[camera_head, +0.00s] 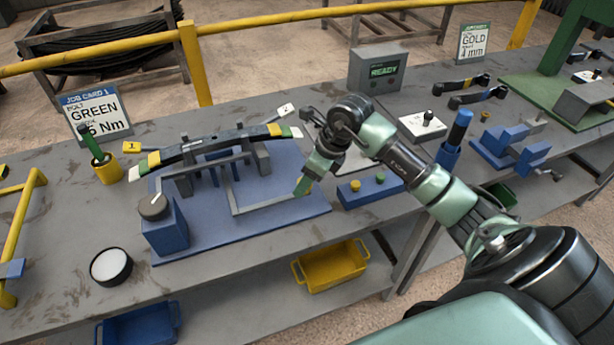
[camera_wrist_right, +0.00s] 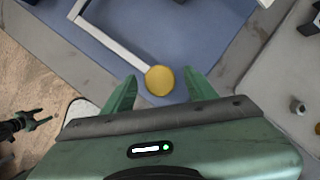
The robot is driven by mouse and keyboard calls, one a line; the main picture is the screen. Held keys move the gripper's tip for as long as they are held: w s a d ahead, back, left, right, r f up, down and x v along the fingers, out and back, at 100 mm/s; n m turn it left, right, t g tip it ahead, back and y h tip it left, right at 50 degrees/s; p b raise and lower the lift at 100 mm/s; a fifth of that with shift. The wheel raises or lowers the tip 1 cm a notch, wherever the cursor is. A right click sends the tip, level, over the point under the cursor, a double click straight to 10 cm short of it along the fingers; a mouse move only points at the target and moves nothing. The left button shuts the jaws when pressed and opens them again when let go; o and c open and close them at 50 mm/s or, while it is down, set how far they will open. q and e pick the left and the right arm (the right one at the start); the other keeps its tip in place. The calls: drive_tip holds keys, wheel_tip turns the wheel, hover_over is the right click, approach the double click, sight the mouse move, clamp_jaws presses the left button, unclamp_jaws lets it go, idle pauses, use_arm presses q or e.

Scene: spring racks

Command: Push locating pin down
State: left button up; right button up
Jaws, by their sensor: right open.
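A round yellow knob (camera_wrist_right: 159,80) sits at the end of a pale grey bar (camera_wrist_right: 115,42), above the blue fixture plate (camera_head: 215,240). I cannot tell for sure whether this knob is the locating pin. My right gripper (camera_wrist_right: 160,92) is open, with one finger on each side of the knob and apart from it. In the head view my right gripper (camera_head: 304,186) is over the right part of the plate and hides the knob. A leaf spring (camera_head: 205,150) lies across the fixture. My left gripper (camera_wrist_right: 46,117) shows small at the wrist view's left edge, fingers apart.
A blue button box (camera_head: 369,189) stands to the right. A grey box reading READY (camera_head: 377,70) is behind. A black-rimmed round dish (camera_head: 111,266) lies at the front left.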

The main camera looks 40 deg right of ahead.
clamp_jaws()
idle(1.4)
